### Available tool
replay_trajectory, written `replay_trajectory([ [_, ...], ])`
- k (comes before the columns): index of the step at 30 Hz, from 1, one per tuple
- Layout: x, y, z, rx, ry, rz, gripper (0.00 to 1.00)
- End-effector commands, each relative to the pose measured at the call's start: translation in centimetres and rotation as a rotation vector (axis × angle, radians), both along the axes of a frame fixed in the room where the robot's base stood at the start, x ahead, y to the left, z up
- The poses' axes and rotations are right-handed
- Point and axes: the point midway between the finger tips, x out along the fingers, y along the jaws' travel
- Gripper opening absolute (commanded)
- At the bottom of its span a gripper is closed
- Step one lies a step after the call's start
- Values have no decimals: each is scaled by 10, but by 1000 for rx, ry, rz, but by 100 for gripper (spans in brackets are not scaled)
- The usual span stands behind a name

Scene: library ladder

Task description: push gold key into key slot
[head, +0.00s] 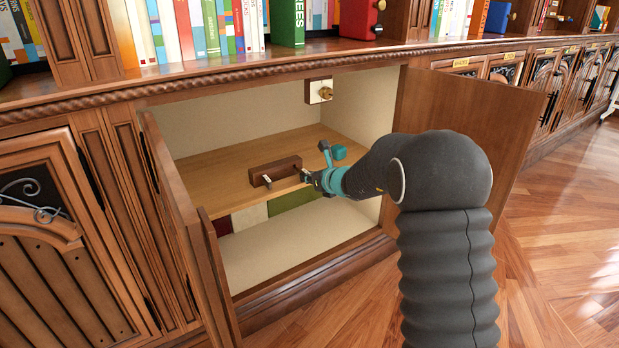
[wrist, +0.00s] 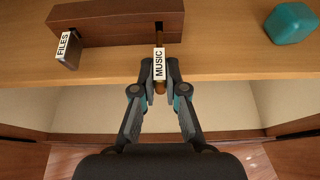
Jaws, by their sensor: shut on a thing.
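My gripper (wrist: 160,82) is shut on the gold key (wrist: 160,89), which carries a white MUSIC tag. The key's narrow end points at the dark wooden block (wrist: 115,22) on the shelf and overlaps the dark key slot (wrist: 172,39) at the right of its front face. I cannot tell how deep the tip is. A second key with a FILES tag (wrist: 66,50) sticks out of the block's left end. In the head view my gripper (head: 312,179) is at the right end of the block (head: 274,169); the gold key is too small to make out there.
The shelf (wrist: 225,62) is inside an open cabinet, with doors (head: 470,140) spread to both sides. A teal block (wrist: 290,23) lies on the shelf to the right. A white plate with a brass knob (head: 319,91) hangs at the upper back. Bare shelf lies left of the block.

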Motion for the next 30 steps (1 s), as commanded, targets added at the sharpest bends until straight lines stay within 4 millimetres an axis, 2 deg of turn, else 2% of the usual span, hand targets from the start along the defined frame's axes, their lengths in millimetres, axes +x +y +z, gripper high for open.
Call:
replay_trajectory([
  [30,11,8,0,-1,-1,0,0],
])
